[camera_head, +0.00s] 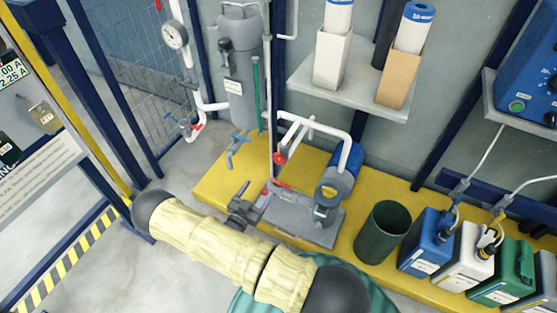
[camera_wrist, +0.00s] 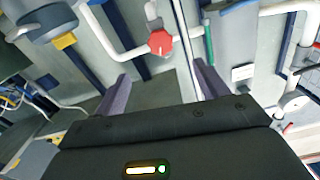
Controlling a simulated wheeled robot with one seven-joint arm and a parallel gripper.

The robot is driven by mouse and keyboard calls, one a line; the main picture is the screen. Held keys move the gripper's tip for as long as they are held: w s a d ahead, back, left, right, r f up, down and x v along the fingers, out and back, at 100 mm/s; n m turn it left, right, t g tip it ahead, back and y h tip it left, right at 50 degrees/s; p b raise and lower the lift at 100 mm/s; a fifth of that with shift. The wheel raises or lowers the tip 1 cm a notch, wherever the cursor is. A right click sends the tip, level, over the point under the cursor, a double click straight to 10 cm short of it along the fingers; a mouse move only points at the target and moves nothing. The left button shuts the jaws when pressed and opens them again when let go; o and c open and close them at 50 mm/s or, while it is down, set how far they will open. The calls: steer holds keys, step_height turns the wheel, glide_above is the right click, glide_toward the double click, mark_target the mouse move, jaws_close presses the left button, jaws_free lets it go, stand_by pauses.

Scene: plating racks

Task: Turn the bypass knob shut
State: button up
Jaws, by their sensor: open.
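A red, faceted knob (camera_head: 281,158), which looks like the bypass knob, sits on the white pipework above the grey pump in the head view. In the wrist view the red knob (camera_wrist: 160,42) shows beyond my fingertips, between them from side to side. No label on it can be read. My gripper (camera_head: 255,191) is open, with nothing between its two purple-grey fingers. It is lower and to the left of the knob in the head view, apart from it. The wrist view also shows the open fingers of my gripper (camera_wrist: 162,72).
A blue-handled valve (camera_head: 237,152) and a grey filter housing (camera_head: 238,75) stand left of the knob. The pump (camera_head: 328,200) and white pipes are close on its right. A dark green bin (camera_head: 383,232) and several jugs stand farther right on the yellow platform (camera_head: 215,185).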

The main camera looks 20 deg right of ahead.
mark_target(278, 161)
steer(key=b+x, duration=0.3)
steer(key=x, duration=1.3)
steer(key=shift+w+d, duration=0.25)
steer(key=shift+d, duration=0.05)
steer(key=c, duration=1)
